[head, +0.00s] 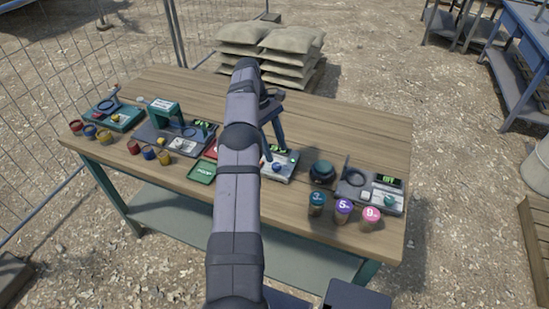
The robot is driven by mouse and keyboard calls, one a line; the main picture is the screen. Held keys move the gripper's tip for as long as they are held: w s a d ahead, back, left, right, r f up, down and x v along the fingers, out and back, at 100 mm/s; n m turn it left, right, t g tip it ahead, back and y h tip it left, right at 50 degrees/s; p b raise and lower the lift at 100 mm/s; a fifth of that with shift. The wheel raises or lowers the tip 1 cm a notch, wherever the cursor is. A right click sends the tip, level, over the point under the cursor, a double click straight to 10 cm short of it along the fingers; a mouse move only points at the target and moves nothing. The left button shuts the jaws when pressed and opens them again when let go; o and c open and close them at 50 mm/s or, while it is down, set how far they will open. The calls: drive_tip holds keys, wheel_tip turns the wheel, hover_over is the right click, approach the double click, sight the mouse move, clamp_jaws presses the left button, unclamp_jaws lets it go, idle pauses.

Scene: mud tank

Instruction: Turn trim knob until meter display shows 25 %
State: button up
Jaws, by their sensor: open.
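A small grey device (272,177) stands near the middle of the table's front half, partly hidden behind my arm. It carries a blue knob (277,168) and a dark display with green digits (279,148), too small to read. No label shows which knob is the trim knob. My gripper (277,154) points down over this device with its fingers apart and seemingly empty. Its fingertips are close to the blue knob and the display; I cannot tell whether they touch anything.
On the wooden table (345,125), a device with a teal knob (389,200) stands right, behind several lidded jars (343,210). A dark round object (321,172) stands between the devices. Left are a green tray (202,171), small cups (134,147) and more devices. The back right is clear.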

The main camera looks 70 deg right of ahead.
sight(275, 164)
drive_tip(key=shift+r+p, duration=0.45)
drive_tip(key=shift+r, duration=1.7)
